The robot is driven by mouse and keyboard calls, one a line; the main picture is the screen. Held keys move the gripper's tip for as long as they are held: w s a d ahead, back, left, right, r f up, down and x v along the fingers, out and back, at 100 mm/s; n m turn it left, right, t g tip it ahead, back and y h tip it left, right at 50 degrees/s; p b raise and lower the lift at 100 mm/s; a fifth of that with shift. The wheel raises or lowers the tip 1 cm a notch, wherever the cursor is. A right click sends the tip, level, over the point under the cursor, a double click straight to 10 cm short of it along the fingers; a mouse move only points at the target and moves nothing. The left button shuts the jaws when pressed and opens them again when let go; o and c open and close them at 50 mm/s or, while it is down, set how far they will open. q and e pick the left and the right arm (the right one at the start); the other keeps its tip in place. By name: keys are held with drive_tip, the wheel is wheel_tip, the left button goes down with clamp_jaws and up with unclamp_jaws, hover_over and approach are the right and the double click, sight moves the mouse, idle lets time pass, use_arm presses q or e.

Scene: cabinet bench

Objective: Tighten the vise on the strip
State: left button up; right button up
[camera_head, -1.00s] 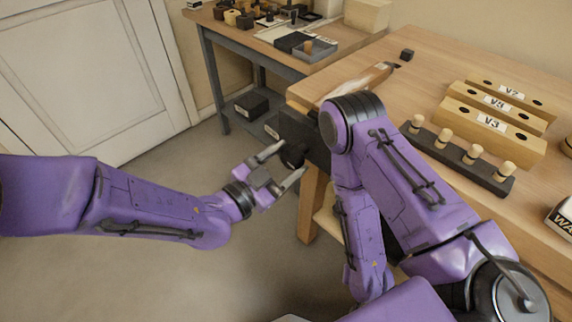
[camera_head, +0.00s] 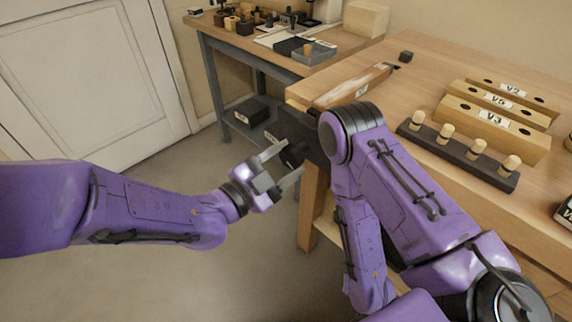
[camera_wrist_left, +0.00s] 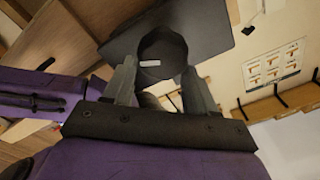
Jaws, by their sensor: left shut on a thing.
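The dark vise (camera_head: 299,128) is fixed at the left end of the wooden bench, partly hidden by my right arm. Its round black knob (camera_head: 292,157) faces my left gripper, and in the left wrist view the knob (camera_wrist_left: 163,50) sits between the two fingers. My left gripper (camera_head: 283,165) is shut on the knob. The pale wooden strip (camera_head: 352,86) lies along the bench's left end by the vise top; its contact with the jaws is hidden. My right arm crosses in front of the bench, and its gripper does not show.
Labelled wooden blocks (camera_head: 492,130) and a dark rack with several pegs (camera_head: 458,157) stand on the bench (camera_head: 425,85). A small black cube (camera_head: 406,56) is near the back edge. The floor at left is clear.

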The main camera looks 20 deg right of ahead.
use_arm(q)
drive_tip(key=shift+s+f+m+b, duration=0.3)
drive_tip(key=shift+f+m+b, duration=0.4)
drive_tip(key=shift+m, duration=0.1)
drive_tip(key=shift+w+m, duration=0.1)
drive_tip(key=shift+m, duration=0.2)
drive_tip(key=shift+w, duration=0.1)
drive_tip(key=o, duration=0.9)
drive_tip(key=shift+r, duration=0.1)
drive_tip(key=shift+w, duration=0.1)
drive_tip(key=shift+r, duration=0.1)
